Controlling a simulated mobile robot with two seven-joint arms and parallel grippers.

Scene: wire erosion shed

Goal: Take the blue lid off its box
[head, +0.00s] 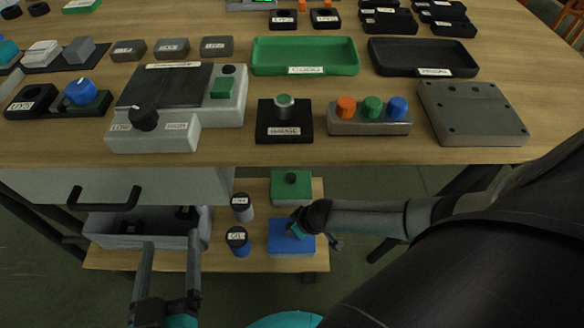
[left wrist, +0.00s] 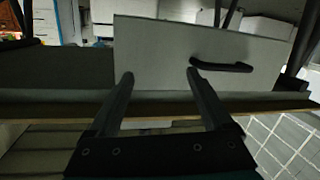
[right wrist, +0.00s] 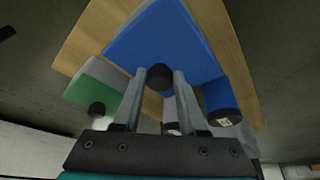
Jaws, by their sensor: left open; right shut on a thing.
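The blue lid (head: 283,243) lies flat over its box on the low wooden shelf under the bench. In the right wrist view the blue lid (right wrist: 185,42) fills the top middle, with a pale grey box side along its left edge. My right gripper (head: 299,226) reaches down to the lid. Its fingers are shut on the lid's dark knob (right wrist: 160,77). I cannot see a gap between lid and box. My left gripper (head: 169,248) is open and empty, in front of the drawer. Its parted fingers also show in the left wrist view (left wrist: 158,78).
A green-lidded box (head: 291,188) stands just behind the blue one. Two black-capped jars (head: 238,241) (head: 242,207) stand to its left. The bench top (head: 300,155) above carries trays and control boxes.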

